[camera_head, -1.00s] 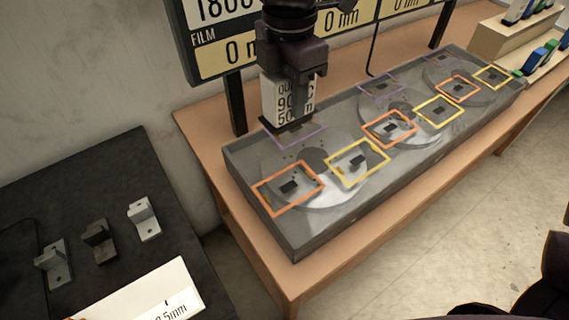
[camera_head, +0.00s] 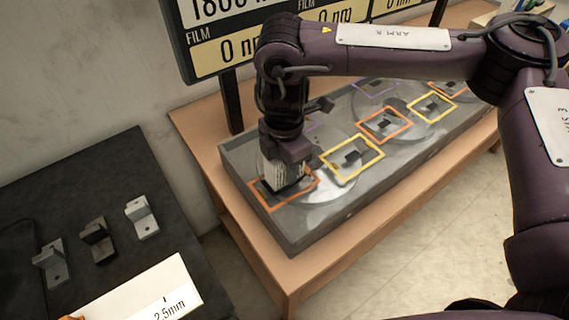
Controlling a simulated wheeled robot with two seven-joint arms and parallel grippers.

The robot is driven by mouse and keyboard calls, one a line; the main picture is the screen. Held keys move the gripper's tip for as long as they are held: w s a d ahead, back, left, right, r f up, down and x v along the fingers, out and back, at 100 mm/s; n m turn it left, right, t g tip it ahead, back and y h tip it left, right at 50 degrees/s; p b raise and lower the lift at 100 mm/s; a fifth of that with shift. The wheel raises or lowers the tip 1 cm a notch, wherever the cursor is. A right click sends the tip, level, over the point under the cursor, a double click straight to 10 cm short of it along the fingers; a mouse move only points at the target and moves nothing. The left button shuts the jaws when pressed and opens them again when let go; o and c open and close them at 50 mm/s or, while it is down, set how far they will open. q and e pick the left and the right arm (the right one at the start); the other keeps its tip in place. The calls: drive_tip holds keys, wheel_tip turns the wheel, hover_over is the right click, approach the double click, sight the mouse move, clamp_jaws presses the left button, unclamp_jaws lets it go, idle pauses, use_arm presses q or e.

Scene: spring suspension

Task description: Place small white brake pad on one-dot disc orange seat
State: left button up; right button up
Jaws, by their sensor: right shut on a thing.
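My right gripper (camera_head: 285,160) comes down from the arm that reaches in from the right. It is shut on a small white block with dark print, the white brake pad (camera_head: 279,174). The pad is partly covered by the gripper. It is at the orange seat outline (camera_head: 265,203) on the nearest disc (camera_head: 330,188), at the left end of the grey tray (camera_head: 300,245). I cannot tell whether it touches the seat. Another orange seat (camera_head: 362,129) lies farther right. The dots on the nearest disc are too covered to count. My left gripper is not in view.
A yellow-outlined seat (camera_head: 352,157) lies just right of the pad. Sign panels (camera_head: 220,50) stand behind the tray. Three metal brackets (camera_head: 98,240) and a white "2.5mm" card (camera_head: 150,293) are on the dark table at left. My right arm covers the right side.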

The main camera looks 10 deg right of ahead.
drive_tip(key=shift+w+f, duration=0.1)
drive_tip(key=shift+f, duration=0.1)
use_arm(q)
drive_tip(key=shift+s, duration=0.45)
use_arm(e)
drive_tip(key=o, duration=1.2)
drive_tip(key=shift+f, duration=0.1)
drive_tip(key=shift+c, duration=0.2)
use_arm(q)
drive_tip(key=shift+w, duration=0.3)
use_arm(e)
drive_tip(key=shift+r, duration=0.25)
wheel_tip(320, 180, up, 12)
drive_tip(key=shift+f+b, duration=0.1)
drive_tip(key=shift+b, duration=0.25)
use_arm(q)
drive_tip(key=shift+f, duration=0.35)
